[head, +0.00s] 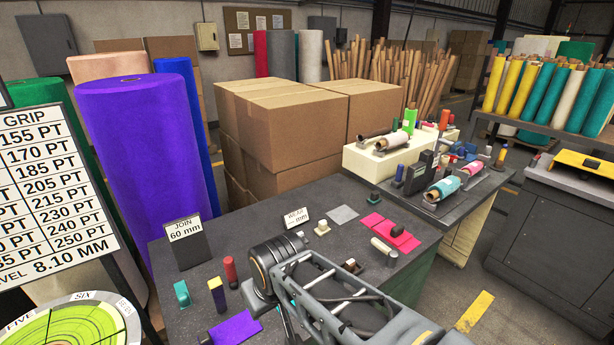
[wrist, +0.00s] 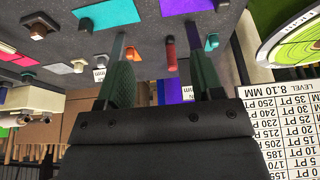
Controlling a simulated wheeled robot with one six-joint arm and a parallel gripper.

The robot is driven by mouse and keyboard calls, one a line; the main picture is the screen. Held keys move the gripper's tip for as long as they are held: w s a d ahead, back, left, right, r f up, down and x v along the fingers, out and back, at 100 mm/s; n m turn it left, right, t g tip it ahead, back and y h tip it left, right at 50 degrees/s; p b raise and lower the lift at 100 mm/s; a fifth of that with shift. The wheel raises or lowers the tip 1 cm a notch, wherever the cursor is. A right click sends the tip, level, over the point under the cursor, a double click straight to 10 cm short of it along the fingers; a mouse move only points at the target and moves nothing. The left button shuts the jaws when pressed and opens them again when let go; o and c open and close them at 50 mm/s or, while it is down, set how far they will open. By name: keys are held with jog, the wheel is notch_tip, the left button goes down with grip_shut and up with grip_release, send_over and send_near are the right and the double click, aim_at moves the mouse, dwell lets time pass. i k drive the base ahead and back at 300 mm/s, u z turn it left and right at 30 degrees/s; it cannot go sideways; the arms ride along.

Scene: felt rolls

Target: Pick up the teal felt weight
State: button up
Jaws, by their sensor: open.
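The teal felt weight (head: 181,293) is a small upright block near the left front of the dark table. In the wrist view the teal weight (wrist: 212,42) shows just right of the right fingertip, outside the gap. My gripper (wrist: 160,60) is open, with two green fingers and nothing held. The red cylinder appears between the fingers, beyond them. In the head view my arm covers part of the table, and the fingers are not clear.
A purple felt sheet (head: 235,327) lies in front of the posts. Two small signs, "JOIN 60 mm" (head: 185,235) and another (head: 297,217), stand behind. Pink sheets (head: 392,233) and small weights lie to the right. A green round board (head: 70,325) is at the left.

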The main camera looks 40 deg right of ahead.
aim_at(374, 198)
jog(key=z, duration=0.05)
jog(key=k, duration=0.3)
jog(key=z, duration=2.4)
jog(key=k, duration=1.1)
jog(key=z, duration=1.1)
jog(key=i, duration=0.55)
jog(key=u, duration=0.4)
jog(key=i, duration=2)
jog(key=u, duration=1.3)
jog(key=i, duration=1.05)
jog(key=u, duration=1.1)
